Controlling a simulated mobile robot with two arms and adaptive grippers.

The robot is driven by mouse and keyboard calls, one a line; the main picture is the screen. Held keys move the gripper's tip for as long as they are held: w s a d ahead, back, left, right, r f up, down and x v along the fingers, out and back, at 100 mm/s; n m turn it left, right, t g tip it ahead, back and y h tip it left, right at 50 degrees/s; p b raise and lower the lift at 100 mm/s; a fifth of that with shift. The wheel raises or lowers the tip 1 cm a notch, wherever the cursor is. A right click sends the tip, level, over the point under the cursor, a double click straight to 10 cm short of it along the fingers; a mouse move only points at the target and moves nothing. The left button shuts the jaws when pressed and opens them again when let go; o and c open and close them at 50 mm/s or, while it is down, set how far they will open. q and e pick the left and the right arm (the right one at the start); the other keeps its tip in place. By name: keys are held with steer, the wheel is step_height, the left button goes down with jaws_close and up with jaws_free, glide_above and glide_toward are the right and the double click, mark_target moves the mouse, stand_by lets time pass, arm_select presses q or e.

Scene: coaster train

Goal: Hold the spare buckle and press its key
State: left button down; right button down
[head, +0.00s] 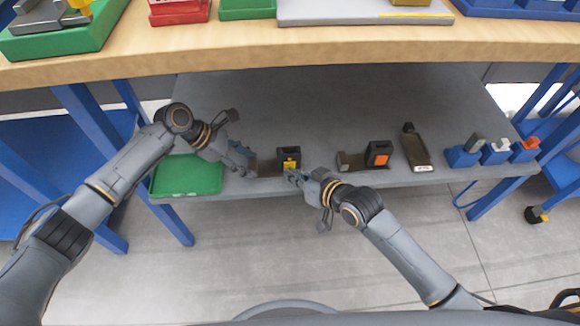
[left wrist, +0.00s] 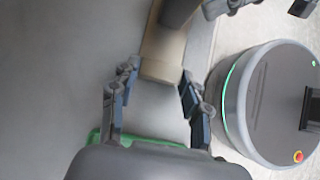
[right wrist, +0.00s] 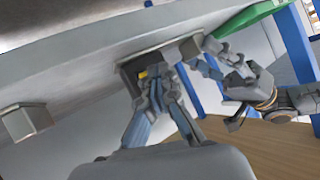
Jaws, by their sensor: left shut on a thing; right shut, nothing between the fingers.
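A dark buckle (head: 289,153) with a yellow key (head: 291,164) sits at the front of the grey shelf. My left gripper (head: 251,166) is shut on its flat left end; in the left wrist view the fingers lie on both sides of the tan end (left wrist: 162,70). My right gripper (head: 292,176) is shut and empty, its fingertips close to the key's front. The right wrist view shows the shut fingertips (right wrist: 158,82) at the dark buckle face (right wrist: 132,68), partly covering the yellow key (right wrist: 142,75). I cannot tell whether they touch it.
A similar buckle with an orange key (head: 381,160) stands to the right on the shelf (head: 330,110). Beyond it are a dark tilted piece (head: 411,143) and several blue holders (head: 462,155). A green tray (head: 187,176) lies left, beneath my left arm. The wooden tabletop (head: 240,45) overhangs behind.

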steer(key=shift+s, duration=0.8)
steer(key=shift+s, duration=0.15)
steer(key=s, duration=0.4)
steer(key=shift+s, duration=0.4)
arm_select(q)
steer(key=c, duration=0.6)
jaws_free()
